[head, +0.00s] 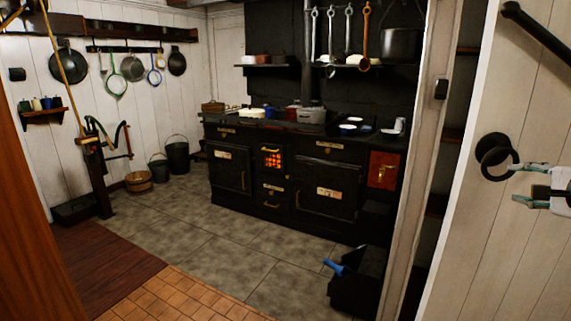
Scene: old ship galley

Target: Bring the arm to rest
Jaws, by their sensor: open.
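My gripper (518,185) shows at the right edge of the head view, with its two greenish fingers pointing left and spread apart. It is open, and nothing shows between the fingers. Its upper finger overlaps the lower edge of a black round door handle (493,149) in the picture; I cannot tell whether they touch. The handle is on a white plank door (480,245) at the right. Most of my arm is outside the frame.
A dark bar (535,38) crosses the upper right. Left of the door stands a narrow post (413,190). Beyond it are a black stove (285,180), a dark bin (357,288) and buckets (177,157). The grey tiled floor (205,230) before the stove is clear.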

